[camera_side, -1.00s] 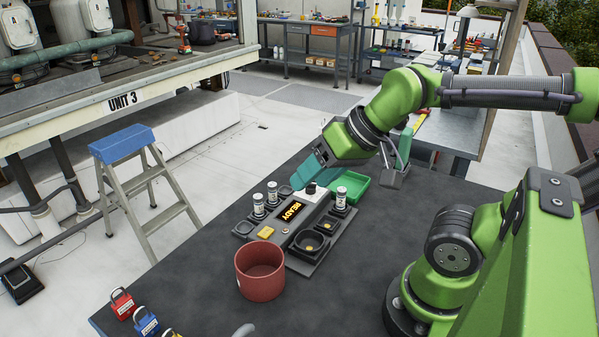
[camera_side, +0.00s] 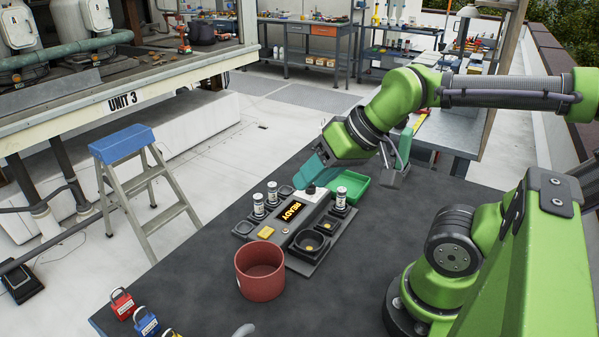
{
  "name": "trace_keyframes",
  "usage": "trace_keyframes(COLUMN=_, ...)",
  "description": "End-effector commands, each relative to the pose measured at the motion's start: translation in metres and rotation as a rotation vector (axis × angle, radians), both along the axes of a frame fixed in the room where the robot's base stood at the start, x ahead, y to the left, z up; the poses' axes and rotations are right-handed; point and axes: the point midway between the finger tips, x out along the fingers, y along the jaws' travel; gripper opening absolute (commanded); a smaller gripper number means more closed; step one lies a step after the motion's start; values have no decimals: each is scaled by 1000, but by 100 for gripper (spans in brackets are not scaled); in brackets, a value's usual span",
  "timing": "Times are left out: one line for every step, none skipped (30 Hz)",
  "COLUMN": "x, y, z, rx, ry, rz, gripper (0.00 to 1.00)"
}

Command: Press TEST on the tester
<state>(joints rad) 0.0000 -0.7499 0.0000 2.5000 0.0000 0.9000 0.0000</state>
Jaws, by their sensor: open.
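The tester (camera_side: 318,241) is a grey unit on the dark bench, with a lit display (camera_side: 291,211) reading READY in yellow. A yellow square (camera_side: 266,232) and a small round button (camera_side: 285,231) are on its near part; I cannot read which is TEST. Two white capped cylinders (camera_side: 272,192) stand at its left and another (camera_side: 341,196) at its right. Two round dark cups (camera_side: 312,240) at its near right look empty. The gap between the fingers is hard to see.
A red-brown pot (camera_side: 259,271) stands close in front of the tester. Red (camera_side: 122,304) and blue (camera_side: 146,321) padlocks lie at the bench's near left. The bench right of the tester is clear.

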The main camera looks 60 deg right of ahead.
Motion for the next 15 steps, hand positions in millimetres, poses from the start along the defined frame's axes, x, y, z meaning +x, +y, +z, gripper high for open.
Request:
trace_keyframes(x=0, y=0, z=0, rx=0, ry=0, rz=0, gripper=33)
trace_keyframes(x=0, y=0, z=0, rx=0, ry=0, rz=0, gripper=29)
trace_keyframes(x=0, y=0, z=0, rx=0, ry=0, rz=0, gripper=23)
trace_keyframes(x=0, y=0, z=0, rx=0, ry=0, rz=0, gripper=18)
trace_keyframes(x=0, y=0, z=0, rx=0, ry=0, rz=0, gripper=13)
trace_keyframes(x=0, y=0, z=0, rx=0, ry=0, rz=0, gripper=7)
trace_keyframes(x=0, y=0, z=0, rx=0, ry=0, rz=0, gripper=3)
trace_keyframes(x=0, y=0, z=0, rx=0, ry=0, rz=0, gripper=0)
trace_keyframes(x=0, y=0, z=0, rx=0, ry=0, rz=0, gripper=0)
trace_keyframes(x=0, y=0, z=0, rx=0, ry=0, rz=0, gripper=0)
trace_keyframes(x=0, y=0, z=0, rx=0, ry=0, rz=0, gripper=0)
trace_keyframes(x=0, y=0, z=0, rx=0, ry=0, rz=0, gripper=0)
trace_keyframes(x=0, y=0, z=0, rx=0, ry=0, rz=0, gripper=0)
trace_keyframes(x=0, y=0, z=0, rx=0, ry=0, rz=0, gripper=0)
trace_keyframes(x=0, y=0, z=0, rx=0, ry=0, rz=0, gripper=0)
